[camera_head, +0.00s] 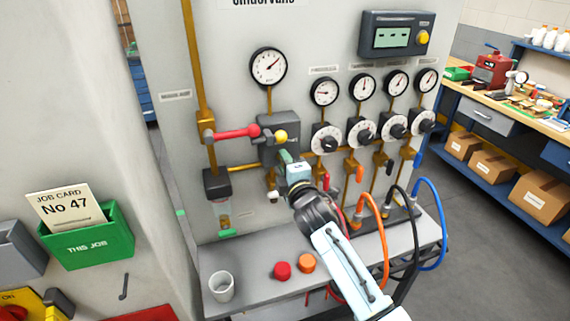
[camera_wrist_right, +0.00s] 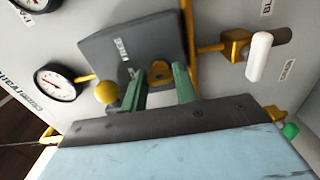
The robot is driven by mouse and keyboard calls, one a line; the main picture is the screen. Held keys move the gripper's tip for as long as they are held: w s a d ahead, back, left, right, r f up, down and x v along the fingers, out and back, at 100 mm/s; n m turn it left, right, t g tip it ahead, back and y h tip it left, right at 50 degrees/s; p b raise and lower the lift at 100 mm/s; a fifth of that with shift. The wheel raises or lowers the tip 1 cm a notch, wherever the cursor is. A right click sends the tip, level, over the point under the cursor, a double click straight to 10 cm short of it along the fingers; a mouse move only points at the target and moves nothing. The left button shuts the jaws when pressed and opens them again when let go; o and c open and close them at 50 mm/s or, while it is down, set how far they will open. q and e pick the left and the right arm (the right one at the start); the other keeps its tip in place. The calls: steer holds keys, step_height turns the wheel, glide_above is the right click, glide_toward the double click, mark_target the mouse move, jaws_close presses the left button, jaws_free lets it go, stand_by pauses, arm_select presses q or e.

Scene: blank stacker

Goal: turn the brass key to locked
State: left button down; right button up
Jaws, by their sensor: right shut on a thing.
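The grey valve block (camera_head: 279,127) is on the upright panel, with a yellow ball knob (camera_head: 281,136) on its front. My right gripper (camera_head: 285,158) reaches up to the lower front of this block, and its fingers hide the key in the head view. In the right wrist view the brass key (camera_wrist_right: 161,72) shows between the two green fingertips of my right gripper (camera_wrist_right: 160,80), against the grey block (camera_wrist_right: 150,38). The gripper is shut on it. My left gripper is not in view.
A red lever (camera_head: 235,132) sticks out left of the block. Gauges and white dials (camera_head: 325,138) line the panel to the right. The shelf below holds a cup (camera_head: 222,286), a red button (camera_head: 282,271) and an orange one (camera_head: 306,263). Coloured hoses (camera_head: 433,210) curve at right.

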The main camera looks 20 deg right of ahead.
steer(key=o, duration=1)
steer(key=s, duration=1.3)
steer(key=shift+s+d+b, duration=0.2)
steer(key=shift+b, duration=0.2)
